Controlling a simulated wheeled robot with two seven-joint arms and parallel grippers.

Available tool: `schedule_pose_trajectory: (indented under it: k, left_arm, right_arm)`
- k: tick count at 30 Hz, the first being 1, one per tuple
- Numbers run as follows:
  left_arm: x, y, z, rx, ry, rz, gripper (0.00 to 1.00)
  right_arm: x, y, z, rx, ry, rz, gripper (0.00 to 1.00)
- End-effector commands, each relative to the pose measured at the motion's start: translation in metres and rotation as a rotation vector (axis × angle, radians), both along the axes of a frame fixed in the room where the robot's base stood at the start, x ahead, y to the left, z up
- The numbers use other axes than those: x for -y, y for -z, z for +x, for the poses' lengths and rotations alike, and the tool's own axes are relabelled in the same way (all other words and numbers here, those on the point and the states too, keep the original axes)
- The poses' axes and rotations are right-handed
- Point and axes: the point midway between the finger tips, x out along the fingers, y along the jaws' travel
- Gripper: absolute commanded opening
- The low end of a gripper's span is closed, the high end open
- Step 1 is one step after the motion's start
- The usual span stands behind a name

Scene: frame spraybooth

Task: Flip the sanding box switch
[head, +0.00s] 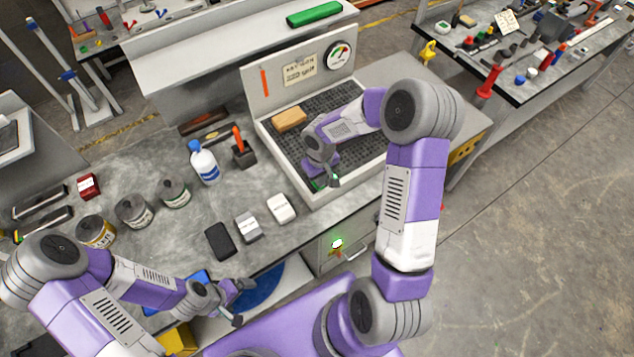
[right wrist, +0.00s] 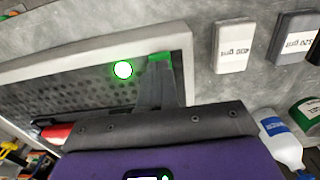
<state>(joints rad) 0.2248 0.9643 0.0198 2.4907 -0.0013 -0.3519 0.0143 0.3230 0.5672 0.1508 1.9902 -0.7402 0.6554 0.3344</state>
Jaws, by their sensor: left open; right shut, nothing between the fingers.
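The sanding box (head: 330,195) is a pale box with a dark perforated bed, a back panel and a round gauge. Its bed and rim also fill the left of the right wrist view (right wrist: 190,60). A glowing green light (head: 337,243) with a small orange part under it shows on the front below the box. A green-ringed light (right wrist: 122,69) shows in the right wrist view; I cannot tell if it is the same one. My right gripper (head: 328,183) is shut and empty at the box's front rim, its tips (right wrist: 158,62) beside something green. My left gripper (head: 242,302) is open and empty at the bench's front edge.
A tan block (head: 289,118) lies on the perforated bed. White (head: 281,208), grey (head: 247,228) and black (head: 219,241) blocks lie left of the box. A blue-and-white bottle (head: 204,163) and several cans stand farther left. The floor at right is clear.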

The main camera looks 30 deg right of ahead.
Motion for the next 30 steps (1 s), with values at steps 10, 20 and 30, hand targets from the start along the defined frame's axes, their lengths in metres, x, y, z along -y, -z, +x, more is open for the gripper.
schedule_pose_trajectory:
  k: [10, 20, 30]
  left_arm:
    - [0.0, 0.0, 0.0, 0.0, 0.0, 0.0, 0.96]
    - [0.0, 0.0015, -0.0001, 0.0, 0.0, 0.0, 0.96]
    - [0.0, 0.0066, -0.0001, 0.0, 0.0, 0.0, 0.96]
  right_arm:
    - [0.0, 0.0, 0.0, 0.0, 0.0, 0.0, 0.0]
    - [0.0, 0.0016, 0.0, 0.0, 0.0, 0.0, 0.0]
    - [0.0, 0.0069, 0.0, 0.0, 0.0, 0.0, 0.0]
